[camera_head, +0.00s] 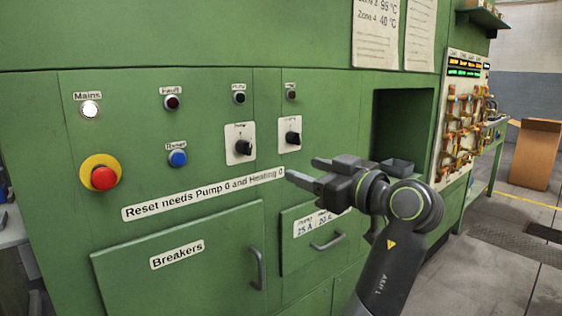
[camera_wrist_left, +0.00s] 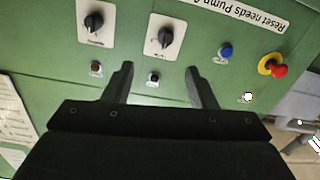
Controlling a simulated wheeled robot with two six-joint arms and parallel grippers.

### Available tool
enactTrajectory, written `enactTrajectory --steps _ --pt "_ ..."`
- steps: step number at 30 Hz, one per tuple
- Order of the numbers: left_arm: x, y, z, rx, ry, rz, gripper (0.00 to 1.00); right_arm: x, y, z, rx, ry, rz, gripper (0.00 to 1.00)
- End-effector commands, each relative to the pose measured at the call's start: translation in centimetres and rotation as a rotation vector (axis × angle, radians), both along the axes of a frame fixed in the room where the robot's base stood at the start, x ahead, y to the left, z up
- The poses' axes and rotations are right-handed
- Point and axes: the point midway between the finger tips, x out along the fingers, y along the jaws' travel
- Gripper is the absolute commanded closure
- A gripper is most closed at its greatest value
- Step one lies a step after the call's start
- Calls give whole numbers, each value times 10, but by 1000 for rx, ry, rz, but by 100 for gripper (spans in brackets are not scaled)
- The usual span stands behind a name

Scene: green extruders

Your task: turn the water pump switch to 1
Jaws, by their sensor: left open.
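Two black rotary switches on white plates sit on the green panel; the left one (camera_head: 241,145) and the right one (camera_head: 292,136) in the head view. Their labels are too blurry to read surely, so I cannot tell which is the water pump switch. In the left wrist view, which is upside down, the same left switch (camera_wrist_left: 164,38) lies just beyond the fingertips and the right switch (camera_wrist_left: 93,22) beside it. My left gripper (camera_head: 304,169) is open and empty, in front of the panel, apart from both switches; its fingers (camera_wrist_left: 159,70) show spread in the wrist view. My right gripper is not in view.
Left on the panel are a red emergency button (camera_head: 103,178), a blue button (camera_head: 177,158) and a lit white Mains lamp (camera_head: 90,110). Below are a Breakers door handle (camera_head: 257,268) and a drawer handle (camera_head: 328,242). A recess (camera_head: 402,130) opens to the right.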

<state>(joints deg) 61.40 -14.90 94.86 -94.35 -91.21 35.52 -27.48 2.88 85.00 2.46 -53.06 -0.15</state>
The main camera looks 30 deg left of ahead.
Motion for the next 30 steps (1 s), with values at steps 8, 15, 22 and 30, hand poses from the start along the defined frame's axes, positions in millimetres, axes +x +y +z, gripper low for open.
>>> enactTrajectory --steps 8,15,22,30 --pt "-7 16 10 -20 -44 30 48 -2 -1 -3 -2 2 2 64" --pt "8 57 10 -18 -43 30 48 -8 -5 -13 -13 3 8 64" --pt "23 98 10 -17 -40 29 48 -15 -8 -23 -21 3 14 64" --pt "39 142 9 -18 -38 28 48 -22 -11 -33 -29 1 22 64"
